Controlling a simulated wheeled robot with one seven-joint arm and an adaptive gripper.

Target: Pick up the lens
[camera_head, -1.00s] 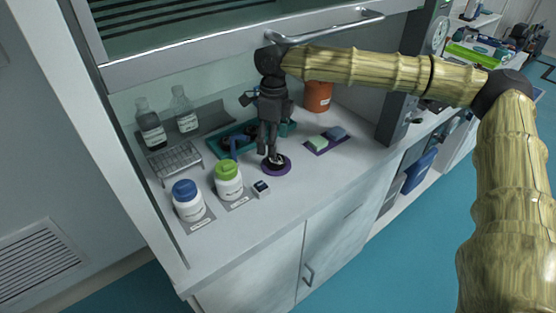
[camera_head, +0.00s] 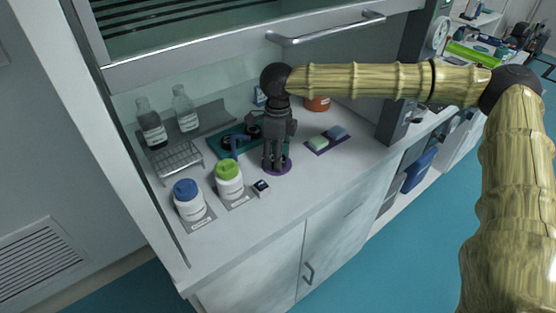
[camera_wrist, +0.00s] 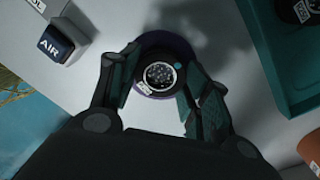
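The lens (camera_wrist: 160,77) is a small round dark piece with a speckled grey face and a black rim. It sits on a round purple pad (camera_wrist: 168,40) on the bench. In the head view the purple pad (camera_head: 286,169) shows around my gripper's tips, and the lens is mostly hidden behind the fingers. My gripper (camera_head: 275,165) points down over the pad. In the wrist view my gripper (camera_wrist: 158,82) is open, with one finger on each side of the lens. Whether the fingers touch it cannot be told.
A small AIR-labelled block (camera_wrist: 55,42) stands beside the pad. A green-capped jar (camera_head: 228,180) and a blue-capped jar (camera_head: 188,200) stand at left. A teal tray (camera_head: 226,141) lies behind, and a purple mat (camera_head: 325,146) with two small blocks lies at right. The bench front is clear.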

